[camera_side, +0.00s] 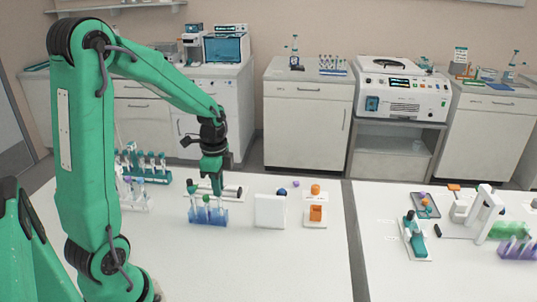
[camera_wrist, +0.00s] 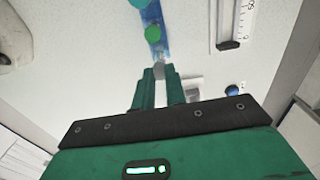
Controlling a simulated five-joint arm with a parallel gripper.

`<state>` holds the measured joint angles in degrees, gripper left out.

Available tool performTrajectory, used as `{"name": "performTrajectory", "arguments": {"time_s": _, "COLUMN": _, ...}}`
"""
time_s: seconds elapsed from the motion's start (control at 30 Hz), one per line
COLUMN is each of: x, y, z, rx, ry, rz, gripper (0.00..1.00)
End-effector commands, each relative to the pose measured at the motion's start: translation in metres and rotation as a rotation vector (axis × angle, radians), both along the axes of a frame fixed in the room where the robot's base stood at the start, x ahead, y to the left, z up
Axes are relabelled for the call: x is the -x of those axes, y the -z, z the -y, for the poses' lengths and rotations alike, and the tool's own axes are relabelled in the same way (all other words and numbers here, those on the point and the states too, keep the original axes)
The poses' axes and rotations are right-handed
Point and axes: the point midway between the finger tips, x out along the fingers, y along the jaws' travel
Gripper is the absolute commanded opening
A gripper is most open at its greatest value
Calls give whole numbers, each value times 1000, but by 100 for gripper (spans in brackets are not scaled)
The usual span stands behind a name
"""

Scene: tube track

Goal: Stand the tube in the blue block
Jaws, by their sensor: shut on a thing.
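My gripper (camera_side: 216,188) points down directly above or just behind the block. In the wrist view my gripper (camera_wrist: 160,80) has its green fingers close together around a small greyish piece, the tube (camera_wrist: 160,69), just below the block's near end. Most of the tube is hidden by the fingers, and I cannot tell whether it touches the block.
A white box (camera_side: 270,211) and an orange-capped bottle (camera_side: 315,206) stand right of the block. Racks with capped tubes (camera_side: 143,163) stand to the left. A scaled instrument (camera_wrist: 236,20) lies beside the block. The front of the bench is clear.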

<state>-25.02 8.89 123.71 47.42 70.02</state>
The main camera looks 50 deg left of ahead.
Motion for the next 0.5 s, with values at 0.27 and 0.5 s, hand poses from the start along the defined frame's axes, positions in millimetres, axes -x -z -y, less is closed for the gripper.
{"name": "performTrajectory", "arguments": {"time_s": 0.27, "x": 0, "y": 7, "z": 0, "rx": 0, "ry": 0, "rz": 0, "gripper": 0}}
{"name": "performTrajectory", "arguments": {"time_s": 0.5, "x": 0, "y": 10, "z": 0, "rx": 0, "ry": 0, "rz": 0, "gripper": 0}}
